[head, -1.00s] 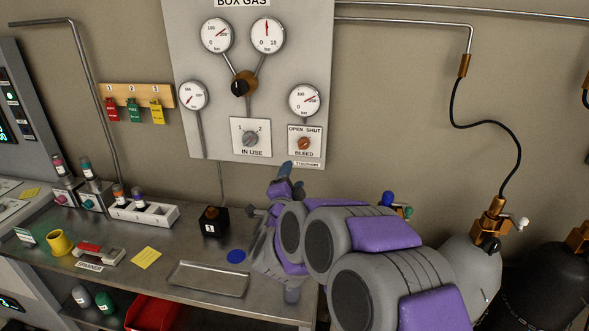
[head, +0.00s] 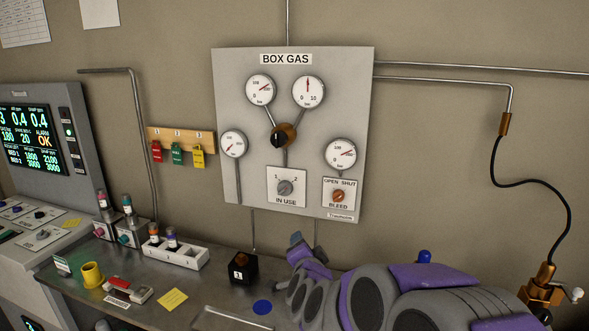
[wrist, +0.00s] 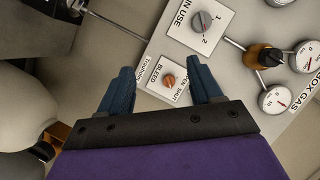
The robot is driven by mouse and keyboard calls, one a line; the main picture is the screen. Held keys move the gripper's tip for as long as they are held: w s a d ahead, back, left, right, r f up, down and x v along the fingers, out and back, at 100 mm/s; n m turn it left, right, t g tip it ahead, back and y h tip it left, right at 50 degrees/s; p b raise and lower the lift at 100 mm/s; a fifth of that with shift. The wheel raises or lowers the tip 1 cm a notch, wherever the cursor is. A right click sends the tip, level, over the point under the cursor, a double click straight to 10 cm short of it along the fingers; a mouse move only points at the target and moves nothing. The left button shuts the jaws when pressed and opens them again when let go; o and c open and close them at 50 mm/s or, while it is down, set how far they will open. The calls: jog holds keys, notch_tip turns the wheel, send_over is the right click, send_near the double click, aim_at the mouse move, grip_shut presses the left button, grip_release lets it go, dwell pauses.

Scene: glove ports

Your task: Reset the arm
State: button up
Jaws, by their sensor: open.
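My gripper (wrist: 162,88) is open and empty in the wrist view, its two blue fingers apart. Between and beyond the fingertips is the orange bleed knob (wrist: 168,80) on the box gas panel, with no finger seen touching it. In the head view my gripper (head: 297,243) is small and partly hidden by my purple and grey arm, below the panel (head: 230,180). The bleed knob (head: 338,196) and the grey in-use knob (head: 285,187) are on the panel's lower part.
A gas cylinder valve (head: 543,287) and black hose (head: 560,215) are at right. Coloured tags hang left of the panel.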

jog(key=s+d+f+n+g, duration=0.2)
jog(key=s+g, duration=0.3)
jog(key=s, duration=1)
jog(key=s+d+f+n+g, duration=0.3)
jog(key=s+d+n+g, duration=0.2)
jog(key=s, duration=1)
jog(key=s+d+f+n+g, duration=0.2)
jog(key=s+g, duration=0.5)
jog(key=s, duration=0.9)
jog(key=shift+d+f+n+h, duration=0.15)
jog(key=shift+d+n+h, duration=0.15)
jog(key=shift+d+n, duration=0.6)
jog(key=shift+a, duration=0.1)
